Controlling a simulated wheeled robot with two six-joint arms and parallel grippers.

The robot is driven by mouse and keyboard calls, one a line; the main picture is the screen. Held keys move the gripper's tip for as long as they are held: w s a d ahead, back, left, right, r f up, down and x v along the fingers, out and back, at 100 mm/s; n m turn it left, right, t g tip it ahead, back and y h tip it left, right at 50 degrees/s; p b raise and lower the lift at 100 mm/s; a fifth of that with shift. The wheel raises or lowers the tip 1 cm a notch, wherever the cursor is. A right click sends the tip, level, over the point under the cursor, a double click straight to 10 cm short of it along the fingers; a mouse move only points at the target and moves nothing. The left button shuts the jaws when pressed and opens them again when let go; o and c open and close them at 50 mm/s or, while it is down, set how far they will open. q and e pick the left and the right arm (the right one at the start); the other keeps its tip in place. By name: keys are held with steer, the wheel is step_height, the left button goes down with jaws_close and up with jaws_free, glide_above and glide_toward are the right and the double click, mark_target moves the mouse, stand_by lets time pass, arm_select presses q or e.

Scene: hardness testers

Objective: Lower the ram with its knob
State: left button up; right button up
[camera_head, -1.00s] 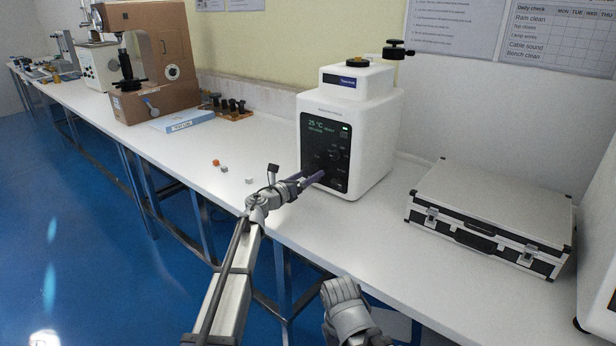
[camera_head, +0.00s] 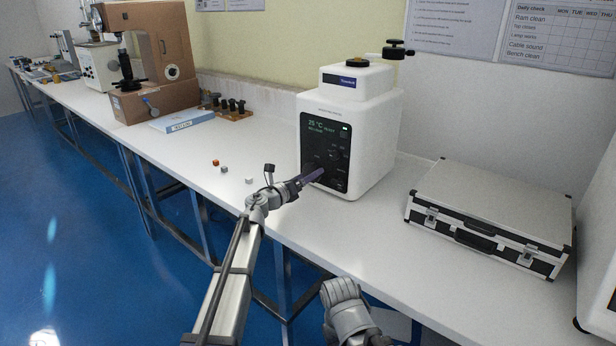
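A white tester (camera_head: 375,130) stands on the bench. I cannot tell which one is the ram's knob, and the ram itself is not clearly seen. My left gripper (camera_head: 315,176) points at the lower left of the panel, its purple fingertips at or just in front of it. The fingers overlap in this view, so their gap is hidden, as is anything between them.
A silver case (camera_head: 492,205) lies right of the tester. Small blocks (camera_head: 224,169) lie left of my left gripper. A blue-and-white booklet (camera_head: 183,121), a rack of dark pieces (camera_head: 228,107) and a brown machine (camera_head: 160,60) stand farther left. Bare bench lies between.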

arm_select(q)
steer(key=shift+o, duration=0.9)
steer(key=shift+s, duration=0.1)
steer(key=v, duration=0.7)
steer(key=shift+s+a, duration=0.2)
steer(key=shift+s, duration=0.05)
